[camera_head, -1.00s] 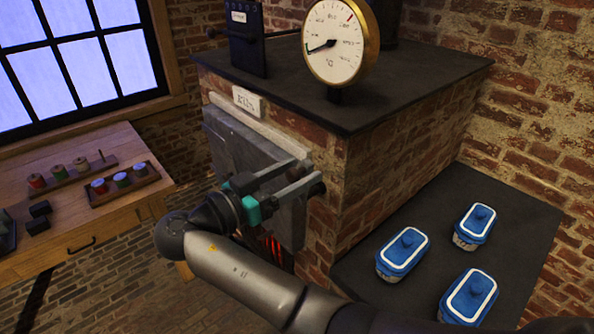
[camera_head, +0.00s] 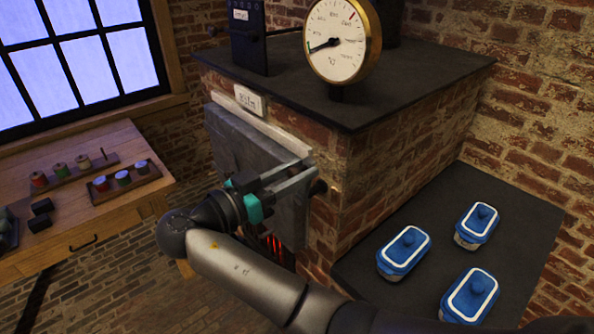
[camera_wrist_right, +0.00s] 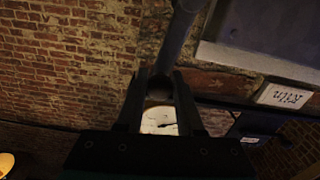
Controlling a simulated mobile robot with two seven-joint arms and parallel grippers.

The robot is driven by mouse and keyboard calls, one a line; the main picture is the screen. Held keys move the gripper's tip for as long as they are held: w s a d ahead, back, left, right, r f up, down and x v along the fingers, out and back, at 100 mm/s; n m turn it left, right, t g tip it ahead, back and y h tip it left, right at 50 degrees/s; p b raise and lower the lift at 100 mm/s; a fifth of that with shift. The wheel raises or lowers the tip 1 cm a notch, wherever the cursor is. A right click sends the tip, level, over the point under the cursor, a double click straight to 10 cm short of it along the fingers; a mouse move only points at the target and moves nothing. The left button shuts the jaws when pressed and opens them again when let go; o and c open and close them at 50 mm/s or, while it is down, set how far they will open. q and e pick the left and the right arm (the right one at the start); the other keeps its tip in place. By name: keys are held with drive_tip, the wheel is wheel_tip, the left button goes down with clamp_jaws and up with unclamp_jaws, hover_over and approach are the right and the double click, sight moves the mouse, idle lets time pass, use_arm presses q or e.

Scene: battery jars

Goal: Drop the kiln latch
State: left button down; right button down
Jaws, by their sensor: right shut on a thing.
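The kiln door (camera_head: 240,155) is a grey slab on the front of the brick kiln, with an orange glow under its lower edge. My right gripper (camera_head: 308,170) reaches across the door to its right edge. It is shut on a grey bar, which I take for the kiln latch; the bar (camera_wrist_right: 178,40) runs up from between the dark fingers (camera_wrist_right: 160,85) in the right wrist view. In the head view the fingers largely hide the latch. A dark knob (camera_head: 318,187) sits just beside the fingertips. My left gripper is not in view.
A round gauge (camera_head: 340,42) and a dark box (camera_head: 247,38) stand on the kiln top. A "Kiln" label (camera_head: 248,100) is above the door. Several blue-lidded jars (camera_head: 404,249) stand on a dark slab at right. A wooden bench (camera_head: 120,150) with spools is at left.

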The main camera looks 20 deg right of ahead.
drive_tip(key=shift+w, duration=0.1)
idle(0.7)
drive_tip(key=shift+w+a+f+n+b, duration=0.1)
drive_tip(key=shift+w+a+n+b, duration=0.2)
drive_tip(key=shift+w+n, duration=0.7)
drive_tip(key=shift+w+a+f+n+b, duration=0.1)
drive_tip(key=shift+w+a+n+b, duration=0.4)
drive_tip(key=shift+n, duration=0.85)
drive_tip(key=shift+w+a+f+n+b, duration=0.1)
drive_tip(key=shift+w+n+b, duration=0.05)
drive_tip(key=shift+w+n, duration=0.9)
drive_tip(key=shift+s, duration=0.1)
drive_tip(key=c, duration=0.5)
unclamp_jaws()
drive_tip(key=shift+c, duration=0.2)
drive_tip(key=shift+f, duration=0.1)
